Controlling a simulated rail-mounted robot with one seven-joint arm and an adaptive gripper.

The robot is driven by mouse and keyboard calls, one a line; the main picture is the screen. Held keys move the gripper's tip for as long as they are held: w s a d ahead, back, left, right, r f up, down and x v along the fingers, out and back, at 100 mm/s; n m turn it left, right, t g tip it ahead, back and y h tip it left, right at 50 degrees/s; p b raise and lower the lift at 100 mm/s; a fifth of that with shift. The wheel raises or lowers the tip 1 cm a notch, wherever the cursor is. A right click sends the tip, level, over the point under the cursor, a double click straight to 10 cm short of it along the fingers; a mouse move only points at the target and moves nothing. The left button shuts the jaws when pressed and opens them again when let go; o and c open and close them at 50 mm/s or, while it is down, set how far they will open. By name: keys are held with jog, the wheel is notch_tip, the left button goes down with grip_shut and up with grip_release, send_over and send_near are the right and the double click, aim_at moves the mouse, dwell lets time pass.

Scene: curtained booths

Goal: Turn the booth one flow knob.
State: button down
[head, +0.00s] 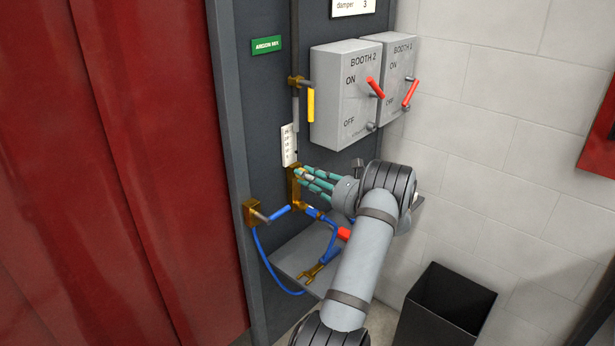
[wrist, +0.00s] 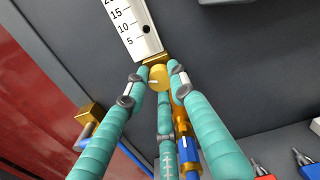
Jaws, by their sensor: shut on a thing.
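A brass flow knob (wrist: 158,80) sits at the foot of a white scale marked 5, 10, 15 (wrist: 134,28) in the wrist view. The scale (head: 289,145) also shows in the head view, on the dark panel above a brass block (head: 293,190). My gripper (head: 303,174) has teal fingers reaching to the panel from the right. In the wrist view my gripper (wrist: 160,71) is shut on the knob, with fingertips at both sides and one finger below. The fingers hide part of the knob. No booth label shows beside it.
A yellow-handled valve (head: 310,104) is above. Two grey switch boxes with red levers, one marked BOOTH 2 (head: 343,95), jut out at upper right. A blue hose (head: 262,252) loops over a grey shelf (head: 290,258). A red curtain (head: 110,170) hangs left; a black bin (head: 445,305) stands right.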

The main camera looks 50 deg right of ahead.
jog(key=shift+s+d+m+p, duration=0.15)
jog(key=shift+m+p, duration=2.35)
jog(key=shift+m, duration=5.2)
jog(key=shift+d+m+p, duration=0.1)
jog(key=shift+m+p, duration=2.4)
jog(key=shift+m, duration=5.2)
jog(key=c, duration=1.7)
grip_release()
jog(key=shift+f, duration=0.1)
jog(key=shift+o, duration=1.2)
jog(key=shift+a, duration=0.15)
